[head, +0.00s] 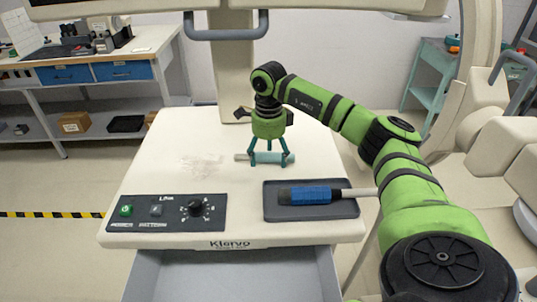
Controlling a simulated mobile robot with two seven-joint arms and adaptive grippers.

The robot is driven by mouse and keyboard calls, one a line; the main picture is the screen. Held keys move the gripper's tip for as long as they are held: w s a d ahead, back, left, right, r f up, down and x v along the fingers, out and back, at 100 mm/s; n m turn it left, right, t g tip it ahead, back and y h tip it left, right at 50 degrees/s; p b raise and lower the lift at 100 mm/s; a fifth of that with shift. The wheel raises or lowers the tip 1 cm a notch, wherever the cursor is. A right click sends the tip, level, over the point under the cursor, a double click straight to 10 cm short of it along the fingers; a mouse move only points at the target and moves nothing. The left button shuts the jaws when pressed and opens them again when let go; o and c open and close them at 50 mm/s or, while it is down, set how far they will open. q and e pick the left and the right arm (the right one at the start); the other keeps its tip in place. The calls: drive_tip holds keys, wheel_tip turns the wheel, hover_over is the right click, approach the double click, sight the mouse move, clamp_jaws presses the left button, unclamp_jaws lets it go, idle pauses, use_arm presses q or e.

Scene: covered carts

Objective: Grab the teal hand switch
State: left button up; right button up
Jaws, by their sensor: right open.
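The teal hand switch (273,157) is a short pale-teal cylinder with a lighter end pointing left. It lies on the white cart top (160,170), behind the grey tray. My right gripper (268,155) points down over the switch. Its teal fingers are open and spread along the switch, and partly cover it. I cannot tell whether they touch it. My left gripper is not in view.
A grey tray (270,210) with a blue-handled tool (310,195) lies in front of the gripper. A black control panel (165,212) with a knob sits front left. An open drawer (235,275) juts out below. The cart's left middle is mostly clear.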

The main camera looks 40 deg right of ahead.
drive_tip(key=c, duration=1.3)
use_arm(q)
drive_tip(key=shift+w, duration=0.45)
